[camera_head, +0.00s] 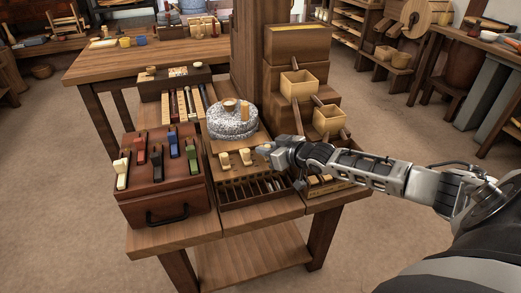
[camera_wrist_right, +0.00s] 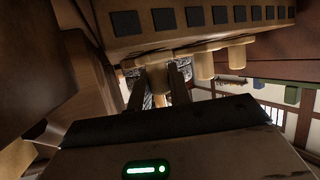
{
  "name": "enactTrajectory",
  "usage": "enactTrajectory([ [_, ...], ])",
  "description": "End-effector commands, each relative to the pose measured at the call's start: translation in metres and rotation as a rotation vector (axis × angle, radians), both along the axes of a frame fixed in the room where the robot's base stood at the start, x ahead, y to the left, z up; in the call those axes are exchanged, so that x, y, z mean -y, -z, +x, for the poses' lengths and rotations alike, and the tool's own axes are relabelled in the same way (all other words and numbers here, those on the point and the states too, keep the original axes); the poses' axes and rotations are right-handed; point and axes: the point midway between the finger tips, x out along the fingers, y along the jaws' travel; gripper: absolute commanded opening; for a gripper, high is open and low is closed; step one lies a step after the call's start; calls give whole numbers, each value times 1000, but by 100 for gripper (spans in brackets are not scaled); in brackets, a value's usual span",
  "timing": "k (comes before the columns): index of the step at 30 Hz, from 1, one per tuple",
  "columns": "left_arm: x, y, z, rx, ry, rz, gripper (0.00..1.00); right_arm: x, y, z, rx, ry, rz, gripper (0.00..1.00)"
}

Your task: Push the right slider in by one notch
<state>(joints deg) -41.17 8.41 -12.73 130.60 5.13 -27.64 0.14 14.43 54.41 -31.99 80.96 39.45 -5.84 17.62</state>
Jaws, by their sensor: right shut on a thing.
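A row of pale wooden sliders stands at the front of the quern bench; the left one (camera_head: 224,160) and the middle one (camera_head: 246,157) show clearly in the head view. My right gripper (camera_head: 266,149) is at the right end of this row and hides the right slider there. In the right wrist view the dark fingers of my right gripper (camera_wrist_right: 157,88) are shut on the right slider (camera_wrist_right: 157,74), a pale peg between them. The other sliders (camera_wrist_right: 205,66) stand beside it, apart from the fingers. My left gripper is not in view.
A slotted dark rack (camera_head: 252,192) lies just in front of the sliders. A speckled quern stone (camera_head: 232,121) sits behind them. A brown box with coloured levers (camera_head: 165,208) stands left, and stepped wooden hoppers (camera_head: 298,84) stand behind right.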

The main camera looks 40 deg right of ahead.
Motion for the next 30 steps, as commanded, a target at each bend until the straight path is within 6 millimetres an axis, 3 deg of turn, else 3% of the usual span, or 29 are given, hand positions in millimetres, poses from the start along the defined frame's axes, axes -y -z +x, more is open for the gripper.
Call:
enactTrajectory([
  [2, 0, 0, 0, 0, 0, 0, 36, 0, 0, 0, 0, 1, -1, 0],
  [3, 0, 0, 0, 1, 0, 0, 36, 0, 0, 0, 1, 0, -1, 31],
  [4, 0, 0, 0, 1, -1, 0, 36, 0, 0, 0, 1, 0, -1, 39],
  [5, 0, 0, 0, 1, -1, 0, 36, 0, 0, 1, 1, -1, -2, 40],
  [17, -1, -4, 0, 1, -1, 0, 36, 0, -3, -6, -2, -2, 0, 40],
  [30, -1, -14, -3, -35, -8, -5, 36, 10, -31, -70, -4, -3, 0, 40],
])
